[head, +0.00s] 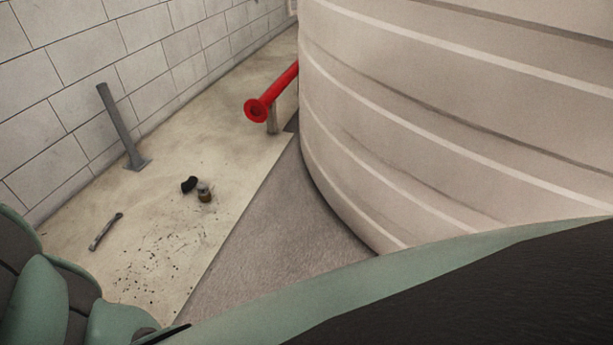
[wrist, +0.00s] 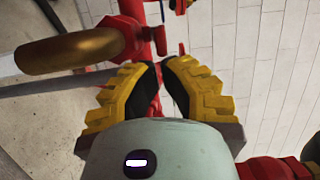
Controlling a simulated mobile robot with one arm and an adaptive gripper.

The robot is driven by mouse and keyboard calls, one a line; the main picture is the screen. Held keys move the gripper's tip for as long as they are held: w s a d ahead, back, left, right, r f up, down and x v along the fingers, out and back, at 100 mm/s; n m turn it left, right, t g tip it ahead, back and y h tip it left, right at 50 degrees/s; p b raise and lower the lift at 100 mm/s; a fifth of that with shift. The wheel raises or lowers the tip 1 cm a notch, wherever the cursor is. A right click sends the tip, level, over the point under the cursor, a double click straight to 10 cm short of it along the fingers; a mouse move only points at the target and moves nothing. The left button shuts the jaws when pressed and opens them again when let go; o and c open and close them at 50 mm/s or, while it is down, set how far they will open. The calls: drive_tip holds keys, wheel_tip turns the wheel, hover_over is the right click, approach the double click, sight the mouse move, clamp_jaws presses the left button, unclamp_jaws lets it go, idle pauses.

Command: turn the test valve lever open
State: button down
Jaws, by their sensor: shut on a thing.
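In the wrist view, my gripper (wrist: 161,68) has its yellow fingers with black pads brought close together. It is shut on a narrow red part, taken to be the test valve lever (wrist: 160,42), which shows just beyond the fingertips. The pads and fingers hide most of it, so its angle is hard to tell. A red valve body or fitting (wrist: 128,35) is at the upper left of the fingers. The head view shows neither the gripper nor the valve.
In the wrist view, a brass-coloured pipe (wrist: 70,50) runs close on the left and red pipework (wrist: 262,168) lies lower right. In the head view, a large beige tank (head: 450,110) fills the right. A wrench (head: 104,232) and small fittings (head: 204,193) lie on the floor.

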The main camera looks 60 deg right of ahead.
drive_tip(key=shift+a, duration=0.15)
drive_tip(key=shift+s+a+m+t+h, duration=0.3)
drive_tip(key=shift+a+m+t+h, duration=0.15)
drive_tip(key=shift+h, duration=0.25)
drive_tip(key=shift+w+d, duration=0.1)
drive_tip(key=shift+d, duration=0.05)
